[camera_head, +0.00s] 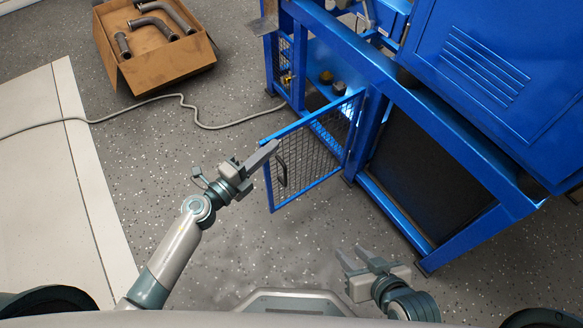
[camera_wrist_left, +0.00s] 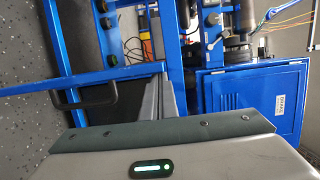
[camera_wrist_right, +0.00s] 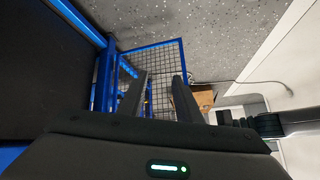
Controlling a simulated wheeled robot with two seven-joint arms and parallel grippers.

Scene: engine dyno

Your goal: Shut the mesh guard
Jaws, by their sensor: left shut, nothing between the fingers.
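The mesh guard (camera_head: 318,152) is a blue-framed wire panel. It stands swung out from the blue dyno frame, attached along its right side in the head view. Its black handle (camera_head: 281,172) is near its free left edge and also shows in the left wrist view (camera_wrist_left: 85,97). My left gripper (camera_head: 275,146) is shut and empty, its tips at the guard's free edge near the upper corner; I cannot tell whether they touch it. My right gripper (camera_head: 363,259) is open and empty, low in front of the frame. The guard also shows beyond its fingers in the right wrist view (camera_wrist_right: 160,55).
The blue dyno frame (camera_head: 440,135) fills the right side, with a louvred cabinet (camera_head: 490,70) above it. A cardboard box (camera_head: 150,70) of metal pipes lies at the back left. A grey cable (camera_head: 200,122) crosses the floor.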

